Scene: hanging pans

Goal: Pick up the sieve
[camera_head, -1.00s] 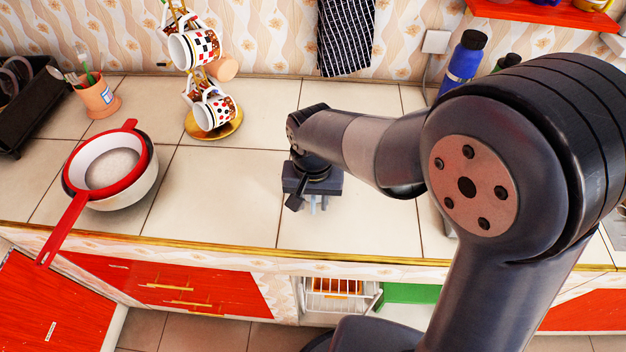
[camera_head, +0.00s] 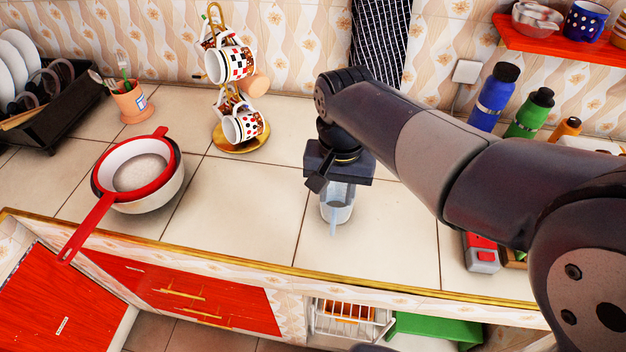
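The sieve (camera_head: 138,170) has a red rim, a pale mesh bowl and a long red handle (camera_head: 88,228). It sits in a white bowl (camera_head: 153,201) on the left of the counter, and its handle sticks out over the front edge. My gripper (camera_head: 335,218) points down over the middle of the counter, well to the right of the sieve and apart from it. A pale, cup-like shape (camera_head: 346,208) shows at its fingers. I cannot tell whether the fingers touch it, or how far apart they are.
A mug stand (camera_head: 240,141) with patterned mugs stands behind, between sieve and gripper. A terracotta pot (camera_head: 131,103) and a black dish rack (camera_head: 52,112) are at the back left. Bottles (camera_head: 493,97) stand at the back right. The counter between sieve and gripper is clear.

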